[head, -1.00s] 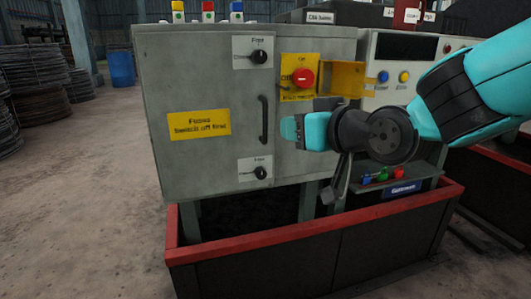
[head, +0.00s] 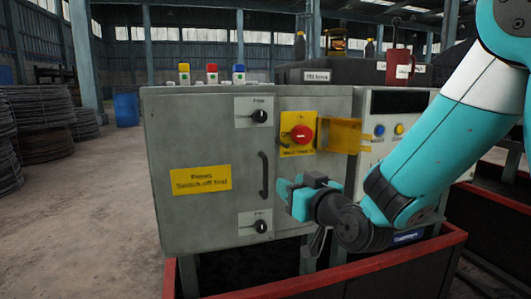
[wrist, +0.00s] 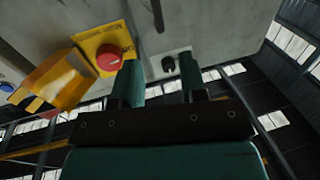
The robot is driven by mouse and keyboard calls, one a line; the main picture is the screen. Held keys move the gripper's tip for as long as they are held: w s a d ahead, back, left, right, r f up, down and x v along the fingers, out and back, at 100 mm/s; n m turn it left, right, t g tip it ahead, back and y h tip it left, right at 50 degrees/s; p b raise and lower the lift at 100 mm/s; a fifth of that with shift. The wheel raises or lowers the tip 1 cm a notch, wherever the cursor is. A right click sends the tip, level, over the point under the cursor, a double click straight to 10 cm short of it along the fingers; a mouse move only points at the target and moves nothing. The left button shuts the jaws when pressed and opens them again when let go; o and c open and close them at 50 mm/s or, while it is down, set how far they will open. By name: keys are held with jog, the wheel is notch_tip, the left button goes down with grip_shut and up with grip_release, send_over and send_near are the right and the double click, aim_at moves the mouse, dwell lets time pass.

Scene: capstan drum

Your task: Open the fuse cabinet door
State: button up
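The grey fuse cabinet (head: 205,135) stands in the middle of the head view, its door shut. The door carries a black vertical handle (head: 263,175), an upper black latch knob (head: 260,116) and a lower one (head: 261,227). A red rotary switch (head: 301,135) on a yellow plate is right of the upper knob. My gripper (head: 291,195) is just right of the handle's lower part, apparently not around it. In the wrist view its fingers (wrist: 157,86) are apart and empty. The upper knob (wrist: 168,63) appears between them in the picture, farther off. The red switch (wrist: 109,58) shows at left.
A yellow flap (head: 338,135) sticks out right of the red switch. A control panel (head: 395,105) with coloured buttons stands at right. A red-rimmed trough (head: 400,262) runs below the cabinet. Wire coils (head: 45,125) and a blue barrel (head: 126,110) are behind left; open floor lies at left.

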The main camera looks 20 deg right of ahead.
aim_at(267, 169)
jog(key=p+x, duration=0.9)
jog(key=x, duration=0.3)
jog(key=shift+d+r, duration=0.1)
jog(key=shift+d, duration=0.05)
jog(key=shift+w, duration=0.45)
grip_shut()
